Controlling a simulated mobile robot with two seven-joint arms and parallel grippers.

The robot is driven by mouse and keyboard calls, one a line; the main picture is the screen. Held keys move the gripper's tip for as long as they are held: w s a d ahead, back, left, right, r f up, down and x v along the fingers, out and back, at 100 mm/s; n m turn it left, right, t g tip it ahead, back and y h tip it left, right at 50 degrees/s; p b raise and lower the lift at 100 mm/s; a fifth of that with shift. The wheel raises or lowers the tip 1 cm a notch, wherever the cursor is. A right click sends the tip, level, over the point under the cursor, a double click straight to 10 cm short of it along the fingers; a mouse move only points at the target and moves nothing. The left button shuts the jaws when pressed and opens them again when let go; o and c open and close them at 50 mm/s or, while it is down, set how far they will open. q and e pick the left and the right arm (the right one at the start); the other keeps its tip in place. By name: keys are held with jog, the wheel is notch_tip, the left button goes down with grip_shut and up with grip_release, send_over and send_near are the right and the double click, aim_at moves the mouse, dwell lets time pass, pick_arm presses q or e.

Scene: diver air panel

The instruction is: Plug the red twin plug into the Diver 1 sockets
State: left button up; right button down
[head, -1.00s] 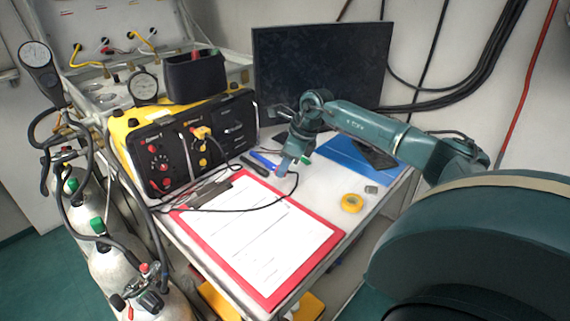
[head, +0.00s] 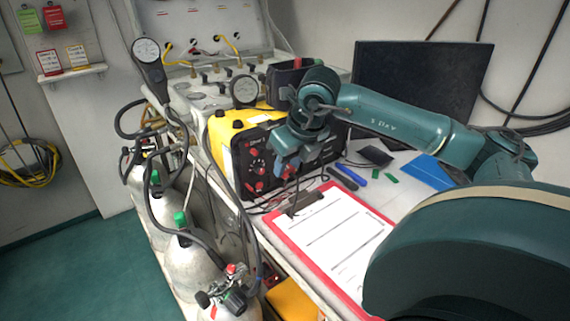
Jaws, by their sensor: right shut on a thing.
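The yellow-and-black air panel box (head: 226,137) stands on the bench. The Diver 1 section (head: 250,160) at the left end of its front face shows red knobs or sockets; which are sockets is too small to tell. My right gripper (head: 284,168) is just in front of the panel, to the right of the Diver 1 section, and covers the middle of the face. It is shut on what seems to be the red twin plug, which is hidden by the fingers. A dark cable hangs below the gripper. My left gripper is not in view.
A red clipboard (head: 284,233) with white paper lies in front of the panel. Gas cylinders (head: 196,262) with hoses stand at the left of the bench. A gauge (head: 244,90) and a dark bin (head: 283,80) are above the panel. A monitor (head: 425,95) stands behind.

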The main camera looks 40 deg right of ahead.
jog(key=shift+w+a+r, duration=0.25)
jog(key=shift+a+r, duration=0.05)
jog(key=shift+a, duration=0.1)
jog(key=shift+w+d+r+p, duration=0.1)
jog(key=shift+w+p, duration=0.35)
jog(key=shift+p, duration=0.35)
jog(key=shift+w+p, duration=0.35)
jog(key=shift+w+d+p, duration=0.1)
jog(key=shift+w+p, duration=0.5)
jog(key=shift+w, duration=0.2)
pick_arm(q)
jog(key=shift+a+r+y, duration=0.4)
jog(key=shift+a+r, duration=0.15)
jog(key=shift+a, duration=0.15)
pick_arm(e)
jog(key=shift+w+d+f, duration=0.1)
jog(key=shift+w+f, duration=0.1)
jog(key=shift+w, duration=0.7)
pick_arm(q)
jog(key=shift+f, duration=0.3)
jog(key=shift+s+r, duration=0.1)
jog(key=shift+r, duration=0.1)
pick_arm(e)
jog(key=shift+w+d, duration=0.1)
jog(key=shift+w, duration=0.9)
